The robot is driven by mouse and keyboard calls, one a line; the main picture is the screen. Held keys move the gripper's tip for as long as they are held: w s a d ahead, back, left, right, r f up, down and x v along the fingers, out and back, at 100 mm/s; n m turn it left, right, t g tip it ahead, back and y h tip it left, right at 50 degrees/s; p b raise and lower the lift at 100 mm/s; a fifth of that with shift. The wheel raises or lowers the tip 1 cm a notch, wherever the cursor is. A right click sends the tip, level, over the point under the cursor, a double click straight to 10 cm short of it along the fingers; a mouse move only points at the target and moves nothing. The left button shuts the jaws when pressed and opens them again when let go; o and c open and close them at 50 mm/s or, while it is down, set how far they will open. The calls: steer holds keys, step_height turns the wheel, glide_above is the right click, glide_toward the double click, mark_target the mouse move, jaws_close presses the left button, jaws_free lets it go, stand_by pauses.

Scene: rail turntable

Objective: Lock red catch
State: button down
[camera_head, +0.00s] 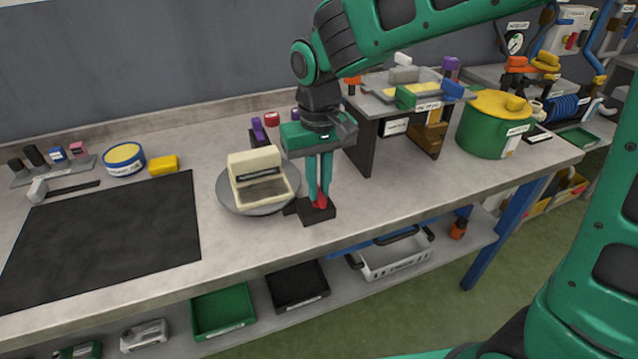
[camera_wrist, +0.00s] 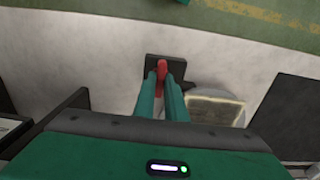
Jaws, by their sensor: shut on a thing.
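The red catch (camera_head: 319,202) stands on a small black base (camera_head: 317,214) near the front edge of the bench, beside the grey turntable (camera_head: 228,197). My gripper (camera_head: 320,196) points straight down, with its two teal fingers shut on the catch. In the wrist view the red catch (camera_wrist: 161,70) shows between my fingertips (camera_wrist: 161,82), over the black base (camera_wrist: 178,66). The fingers hide part of the catch. A cream box-shaped device (camera_head: 255,165) with a dark label sits on the turntable. A black piece of the base reaches toward the turntable's rim.
A dark mat (camera_head: 105,235) covers the bench at left. A raised black stand (camera_head: 358,135) with several blocks on top is close at right of my gripper. A green pot (camera_head: 484,137) with a yellow lid stands farther right. Bare bench lies right of the base.

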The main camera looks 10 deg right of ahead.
mark_target(320, 188)
steer(key=c, duration=1.8)
jaws_free()
steer(key=shift+w+d, duration=0.1)
steer(key=shift+w, duration=0.1)
steer(key=shift+c, duration=0.2)
steer(key=shift+o, duration=0.2)
steer(key=shift+s, duration=0.1)
steer(key=shift+r, duration=0.1)
step_height(320, 188, up, 11)
steer(key=shift+f, duration=0.2)
steer(key=shift+d, duration=0.1)
